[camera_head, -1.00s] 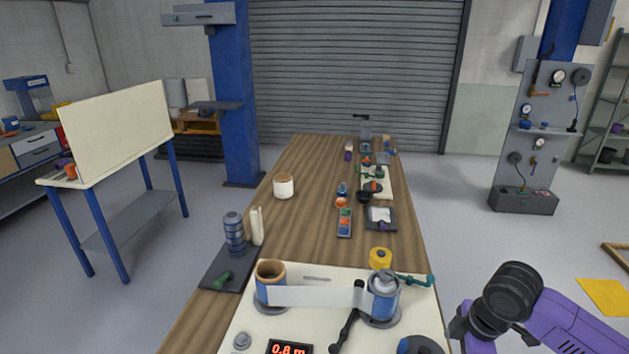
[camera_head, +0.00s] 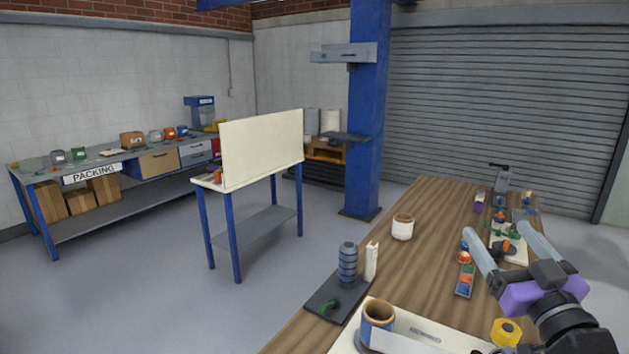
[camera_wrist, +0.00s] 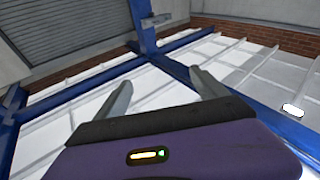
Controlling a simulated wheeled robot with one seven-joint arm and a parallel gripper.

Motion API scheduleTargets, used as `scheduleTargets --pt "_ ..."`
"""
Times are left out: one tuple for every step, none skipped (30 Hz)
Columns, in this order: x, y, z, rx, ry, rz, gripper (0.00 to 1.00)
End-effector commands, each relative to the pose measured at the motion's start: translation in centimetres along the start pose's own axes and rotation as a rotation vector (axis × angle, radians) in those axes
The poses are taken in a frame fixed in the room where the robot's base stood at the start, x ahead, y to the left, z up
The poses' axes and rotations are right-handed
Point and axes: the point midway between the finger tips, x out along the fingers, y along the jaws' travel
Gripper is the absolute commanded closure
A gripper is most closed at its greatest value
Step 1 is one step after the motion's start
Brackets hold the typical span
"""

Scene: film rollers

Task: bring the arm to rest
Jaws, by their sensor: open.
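My gripper (camera_head: 502,240) is at the right of the head view, raised above the wooden table, with its two grey fingers spread and nothing between them. In the wrist view the gripper (camera_wrist: 160,88) is also open and empty, and its fingers point toward the roof beams and the upper walls. The purple wrist part shows below the fingers. My arm hides part of the table's right side in the head view.
The wooden table (camera_head: 425,255) bears a white roll (camera_head: 402,227), a blue-banded roller (camera_head: 377,318), a yellow roll (camera_head: 505,332) and several small items. A white board (camera_head: 262,147) stands on a blue-legged table. A packing bench (camera_head: 130,180) is at the far left. Open floor lies between.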

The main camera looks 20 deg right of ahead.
Motion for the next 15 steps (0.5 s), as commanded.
scheduleTargets --pt "-0.5 -0.9 -0.4 0.065 0.045 0.028 0.18" --pt "-0.9 -1.1 -0.7 0.095 0.070 0.047 0.18" --pt "-1.5 -1.4 -0.9 0.134 0.098 0.072 0.18" --pt "-2.0 -1.6 -1.0 0.162 0.117 0.091 0.18" --pt "-2.5 -1.8 -0.9 0.188 0.133 0.109 0.18" --pt "-3.4 -2.1 -0.7 0.221 0.149 0.133 0.18" --pt "-4.0 -2.4 -0.5 0.246 0.160 0.150 0.18" --pt "-4.7 -2.7 -0.2 0.267 0.167 0.166 0.18" --pt "-5.7 -3.1 0.3 0.294 0.173 0.187 0.18" --pt "-6.5 -3.4 0.7 0.313 0.175 0.201 0.18" --pt "-7.3 -3.8 1.2 0.329 0.175 0.215 0.18" --pt "-8.4 -4.3 1.8 0.348 0.173 0.233 0.18" --pt "-9.3 -4.7 2.4 0.360 0.169 0.244 0.18" --pt "-10.3 -5.2 3.0 0.372 0.162 0.254 0.18" --pt "-11.6 -5.8 3.7 0.382 0.151 0.265 0.18"
